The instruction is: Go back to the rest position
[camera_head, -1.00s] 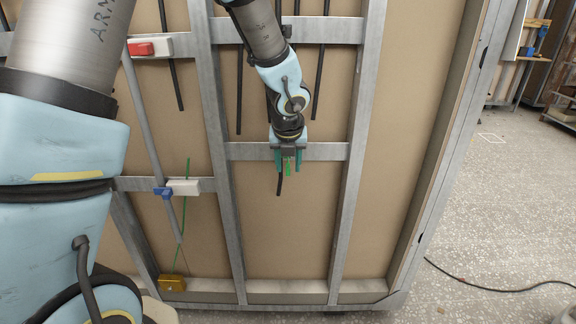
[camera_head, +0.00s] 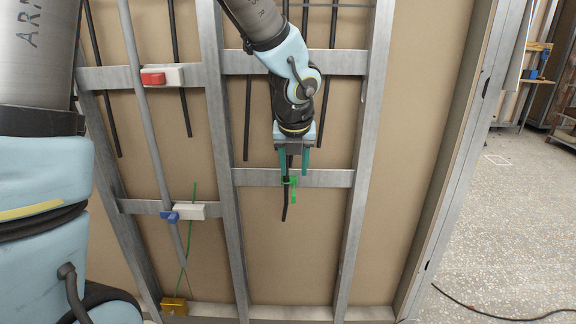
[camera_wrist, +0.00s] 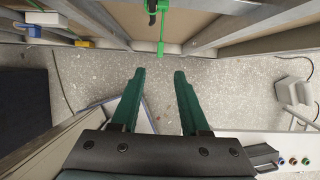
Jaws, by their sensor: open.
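My gripper (camera_head: 293,160) is open in the head view, its green fingers pointing down in front of the framed wall panel. In the wrist view my gripper (camera_wrist: 160,85) shows two green fingers spread apart with nothing between them. A bright green clip (camera_head: 290,182) with a black cable end hangs at the wall crossbar just below the fingertips. The green clip also shows in the wrist view (camera_wrist: 161,28), beyond the fingertips and apart from them.
The wall has metal studs (camera_head: 225,170) and crossbars. A red-and-white block (camera_head: 163,77), a blue-and-white block (camera_head: 182,212) and a yellow box (camera_head: 174,306) are mounted at the left. A grey pipe (camera_head: 150,120) runs down there. Open floor (camera_head: 490,240) lies right, with a black cable (camera_head: 500,314).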

